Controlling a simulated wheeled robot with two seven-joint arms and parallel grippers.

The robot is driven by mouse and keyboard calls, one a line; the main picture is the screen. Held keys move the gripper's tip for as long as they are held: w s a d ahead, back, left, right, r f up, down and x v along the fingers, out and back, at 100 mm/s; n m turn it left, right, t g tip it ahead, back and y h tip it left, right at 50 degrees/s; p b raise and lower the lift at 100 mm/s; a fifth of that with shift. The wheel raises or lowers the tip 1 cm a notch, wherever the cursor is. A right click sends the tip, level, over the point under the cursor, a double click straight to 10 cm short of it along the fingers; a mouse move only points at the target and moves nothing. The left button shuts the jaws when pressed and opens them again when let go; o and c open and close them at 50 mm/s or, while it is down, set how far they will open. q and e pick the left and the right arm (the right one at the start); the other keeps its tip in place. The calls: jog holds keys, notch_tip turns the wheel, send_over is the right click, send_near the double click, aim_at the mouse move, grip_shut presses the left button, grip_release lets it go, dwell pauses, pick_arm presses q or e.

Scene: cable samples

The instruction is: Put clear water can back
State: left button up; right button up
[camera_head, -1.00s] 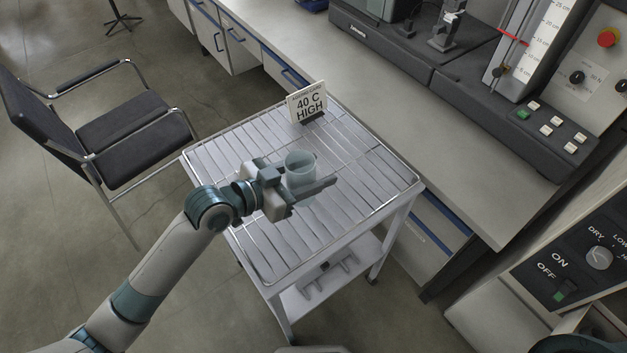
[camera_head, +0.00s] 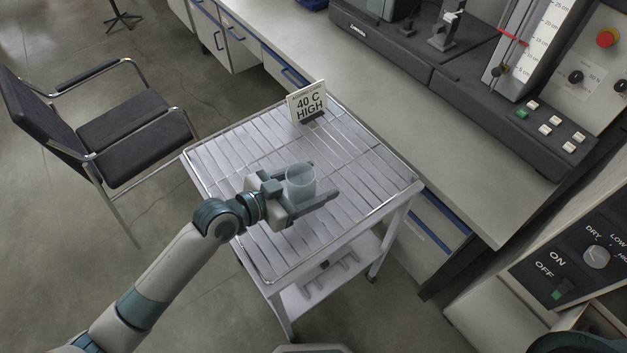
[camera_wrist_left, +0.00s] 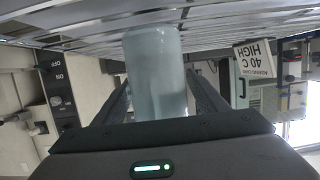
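The clear water can (camera_head: 301,183) is a pale, see-through cylinder, upright over the wire rack top of the white cart (camera_head: 225,150). My left gripper (camera_head: 303,203) is around it, one finger on each side, and appears shut on it. In the left wrist view, which is upside down, the can (camera_wrist_left: 156,75) sits between the two fingers (camera_wrist_left: 160,98), with its base close to the rack slats. I cannot tell whether the base touches the rack. My right gripper is not in view.
A sign reading "40 C HIGH" (camera_head: 308,104) stands at the rack's back corner. Bare rack surrounds the can. A long bench (camera_head: 400,135) with dark machines runs behind the cart. A black chair (camera_head: 120,130) is at left, and an ON/OFF control panel (camera_head: 575,265) at right.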

aim_at(289, 192)
pick_arm(q)
jog(key=shift+r, duration=0.2)
jog(key=shift+s+a, duration=0.15)
jog(key=shift+a, duration=0.05)
jog(key=b+v, duration=0.2)
jog(key=v, duration=0.7)
jog(key=shift+s+a, duration=0.2)
jog(key=shift+a, duration=0.1)
jog(key=shift+b+v, duration=0.4)
jog(key=shift+v, duration=0.5)
jog(key=shift+d+r, duration=0.1)
jog(key=shift+r, duration=0.05)
